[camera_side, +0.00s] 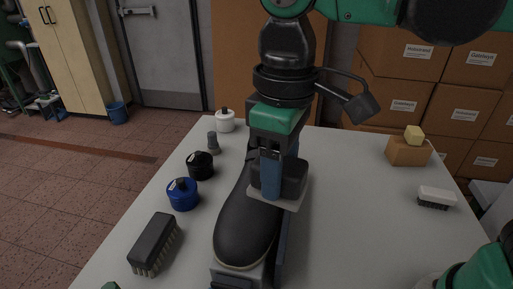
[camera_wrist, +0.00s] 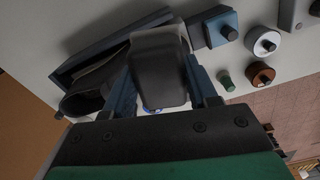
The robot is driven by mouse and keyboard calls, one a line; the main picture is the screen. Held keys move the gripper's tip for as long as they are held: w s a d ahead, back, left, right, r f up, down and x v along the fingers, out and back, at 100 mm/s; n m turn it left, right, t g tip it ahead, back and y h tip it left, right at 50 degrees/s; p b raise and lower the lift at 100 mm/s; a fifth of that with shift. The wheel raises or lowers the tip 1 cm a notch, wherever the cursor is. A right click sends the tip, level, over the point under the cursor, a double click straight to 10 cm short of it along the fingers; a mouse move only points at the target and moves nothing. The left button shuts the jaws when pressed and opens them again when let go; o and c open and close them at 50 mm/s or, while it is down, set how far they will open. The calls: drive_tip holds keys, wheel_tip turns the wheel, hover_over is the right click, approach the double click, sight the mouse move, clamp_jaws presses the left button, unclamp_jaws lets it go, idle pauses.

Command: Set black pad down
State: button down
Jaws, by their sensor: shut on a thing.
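The black pad (camera_side: 293,178), a dark block with a pale underside, is in my gripper (camera_side: 271,187). The blue fingers are shut on its sides. In the wrist view the pad (camera_wrist: 160,72) fills the space between the two fingers of my gripper (camera_wrist: 165,85). In the side view the pad overlaps the upper part of a black shoe (camera_side: 247,225); I cannot tell whether they touch. The shoe lies on a grey holder on the table, toe toward the camera. In the wrist view the shoe (camera_wrist: 84,98) is partly hidden at left.
On the white table (camera_side: 350,240), a blue pot (camera_side: 183,195), black pot (camera_side: 200,166), grey bottle (camera_side: 213,143), white pot (camera_side: 225,123) and dark brush (camera_side: 153,242) stand left. A brown block (camera_side: 408,152) with a yellow sponge and a white brush (camera_side: 437,196) are right.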

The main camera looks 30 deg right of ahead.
drive_tip(key=w+d+f+m, duration=0.1)
drive_tip(key=w+d+m, duration=0.2)
drive_tip(key=w+d, duration=0.2)
drive_tip(key=w+d+f+m, duration=0.1)
drive_tip(key=w+d+m, duration=0.2)
drive_tip(key=d, duration=0.8)
drive_tip(key=shift+w+f, duration=0.4)
drive_tip(key=shift+w, duration=0.8)
drive_tip(key=w+d+r+m, duration=0.3)
drive_tip(key=w+d+m, duration=0.6)
drive_tip(key=d, duration=0.1)
wheel_tip(320, 180, down, 19)
drive_tip(key=shift+d+f, duration=0.1)
drive_tip(key=shift+f, duration=0.05)
drive_tip(key=shift+f, duration=0.15)
